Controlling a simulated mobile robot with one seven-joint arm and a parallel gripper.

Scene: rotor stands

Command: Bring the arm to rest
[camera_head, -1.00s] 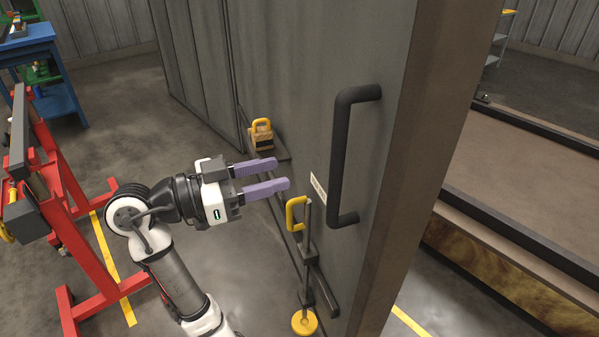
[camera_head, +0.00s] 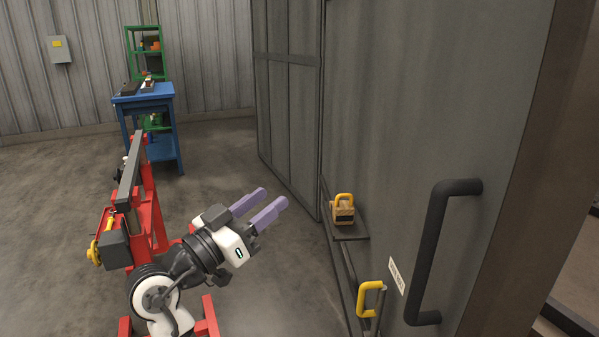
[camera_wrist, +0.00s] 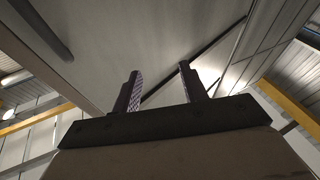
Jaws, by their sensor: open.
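My gripper (camera_head: 262,204) is open and empty, its two purple fingers spread apart and pointing up and to the right in the head view. It is in the air to the left of the grey door panel (camera_head: 420,110), touching nothing that I can see. My arm reaches up from the bottom of the head view, bent at a joint below the gripper. In the wrist view the two fingers (camera_wrist: 158,88) stand apart with nothing between them, and a grey panel and the roof show beyond.
A red stand (camera_head: 152,215) is close to the left of my arm. The door panel has a dark handle (camera_head: 436,240), a yellow-handled bolt (camera_head: 366,297) and a yellow padlock (camera_head: 343,214) on a small ledge. A blue table (camera_head: 148,102) stands behind. Open floor (camera_head: 225,150) lies between.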

